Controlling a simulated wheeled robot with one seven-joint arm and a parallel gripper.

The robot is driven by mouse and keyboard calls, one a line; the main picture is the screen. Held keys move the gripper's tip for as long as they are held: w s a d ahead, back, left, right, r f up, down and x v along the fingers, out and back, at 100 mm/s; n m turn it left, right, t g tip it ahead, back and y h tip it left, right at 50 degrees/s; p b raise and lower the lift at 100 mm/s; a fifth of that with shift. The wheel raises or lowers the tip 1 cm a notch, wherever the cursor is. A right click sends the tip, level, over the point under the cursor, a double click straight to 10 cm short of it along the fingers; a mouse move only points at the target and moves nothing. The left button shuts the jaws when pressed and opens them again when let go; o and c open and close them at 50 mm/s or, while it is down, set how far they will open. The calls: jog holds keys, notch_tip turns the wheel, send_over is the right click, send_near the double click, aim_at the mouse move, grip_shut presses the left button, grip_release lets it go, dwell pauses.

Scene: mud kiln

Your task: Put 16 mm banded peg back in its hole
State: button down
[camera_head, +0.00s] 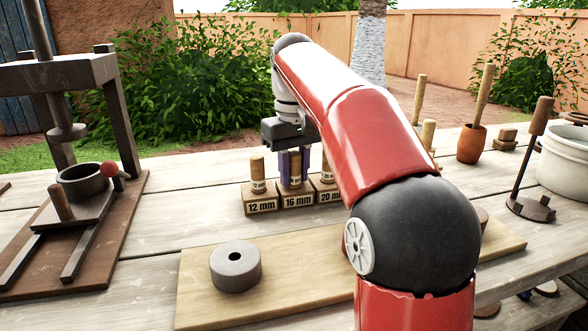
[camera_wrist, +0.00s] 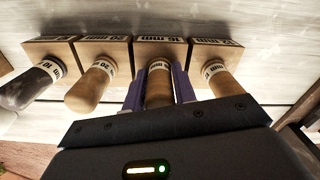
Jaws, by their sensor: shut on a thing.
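The 16 mm banded peg (camera_head: 295,170) is a wooden peg with a pale band. It stands upright over the block marked 16 mm (camera_head: 297,200), its lower end at the block's top. I cannot tell how deep it sits in the hole. My gripper (camera_head: 294,168) is shut on this peg, a purple finger on each side. In the wrist view the peg (camera_wrist: 158,90) shows between the two fingers (camera_wrist: 158,88), in line with its block (camera_wrist: 160,47). The hole itself is hidden.
The 12 mm block (camera_head: 262,206) with its peg is close on the left, the 20 mm block (camera_head: 328,198) on the right. A grey ring-shaped disc (camera_head: 236,266) lies on the board in front. A press (camera_head: 62,200) stands at left, a white bucket (camera_head: 565,160) at right.

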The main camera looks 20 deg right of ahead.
aim_at(294, 152)
jog(key=c, duration=1.1)
grip_release()
jog(key=shift+o, duration=0.2)
notch_tip(294, 152, up, 6)
jog(key=shift+f+p, duration=0.1)
jog(key=shift+p, duration=1.05)
jog(key=shift+r, duration=1)
